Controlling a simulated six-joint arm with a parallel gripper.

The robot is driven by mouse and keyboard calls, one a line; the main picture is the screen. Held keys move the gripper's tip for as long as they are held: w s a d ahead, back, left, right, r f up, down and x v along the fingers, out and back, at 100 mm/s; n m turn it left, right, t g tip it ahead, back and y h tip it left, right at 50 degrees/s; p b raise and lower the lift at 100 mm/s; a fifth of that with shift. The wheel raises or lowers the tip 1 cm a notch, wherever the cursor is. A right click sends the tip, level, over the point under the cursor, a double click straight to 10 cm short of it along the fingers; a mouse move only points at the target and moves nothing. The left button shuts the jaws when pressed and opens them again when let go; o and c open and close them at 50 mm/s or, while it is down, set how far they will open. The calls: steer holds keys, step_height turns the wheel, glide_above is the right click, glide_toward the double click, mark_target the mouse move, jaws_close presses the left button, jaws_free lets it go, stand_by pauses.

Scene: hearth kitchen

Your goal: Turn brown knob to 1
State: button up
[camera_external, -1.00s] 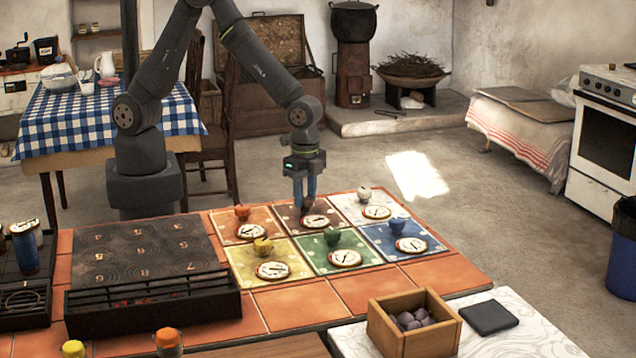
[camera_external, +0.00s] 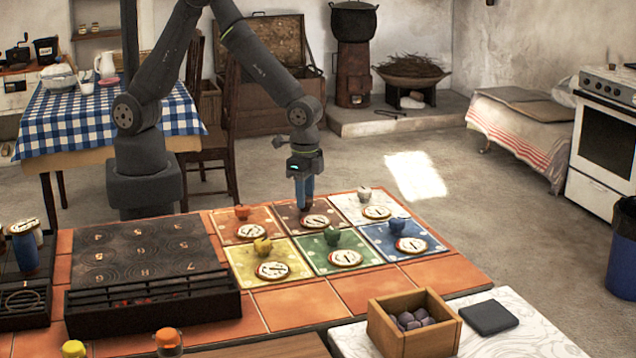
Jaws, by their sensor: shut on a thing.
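The brown panel (camera_external: 291,222) is in the back row, between the orange panel and the white panel. Its round dial (camera_external: 314,221) lies at the front of the panel; the pointer is too small to read. My gripper (camera_external: 305,205) points straight down over the back of the brown panel. Its fingers are shut on the brown knob, which they hide from view.
Close by stand the orange knob (camera_external: 242,212), white knob (camera_external: 364,193), yellow knob (camera_external: 263,245), green knob (camera_external: 332,236) and blue knob (camera_external: 397,225). A black grill (camera_external: 150,310) stands to the left. A wooden box (camera_external: 412,342) sits at the front right.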

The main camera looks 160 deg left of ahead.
steer(key=o, duration=1)
step_height(320, 180, up, 18)
steer(key=shift+f, duration=0.25)
steer(key=shift+f, duration=0.1)
step_height(320, 180, down, 17)
steer(key=shift+f, duration=0.15)
stand_by(0.4)
